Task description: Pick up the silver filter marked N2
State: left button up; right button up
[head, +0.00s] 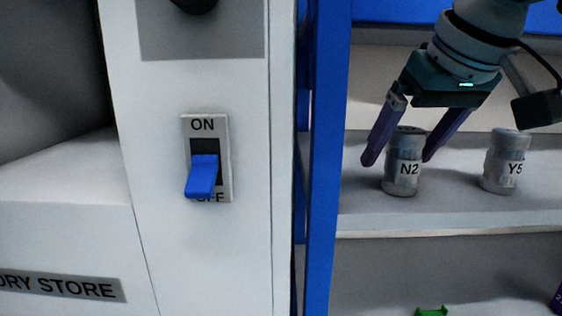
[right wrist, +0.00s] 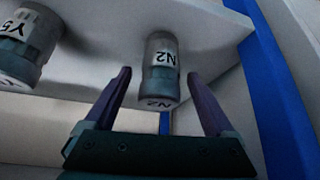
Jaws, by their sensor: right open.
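The silver filter marked N2 (head: 402,172) stands upright on a shelf in the head view. It also shows in the right wrist view (right wrist: 161,72), between the two fingers. My right gripper (head: 398,158) is open, with one purple finger on each side of the N2 filter. In the right wrist view a gap shows between the filter and each finger of the gripper (right wrist: 163,88). My left gripper is in neither view.
A similar silver filter marked Y5 (head: 504,165) stands to the right on the same shelf (head: 450,212). A blue post (head: 326,150) borders the shelf on the left. Left of it is a white panel with a blue switch (head: 203,176). A green object (head: 431,311) shows below.

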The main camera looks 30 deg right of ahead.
jog(key=x, duration=0.2)
jog(key=shift+w+f+b, duration=0.15)
jog(key=shift+f+b, duration=0.15)
jog(key=shift+f, duration=0.05)
jog(key=shift+d, duration=0.1)
grip_shut()
dwell(0.4)
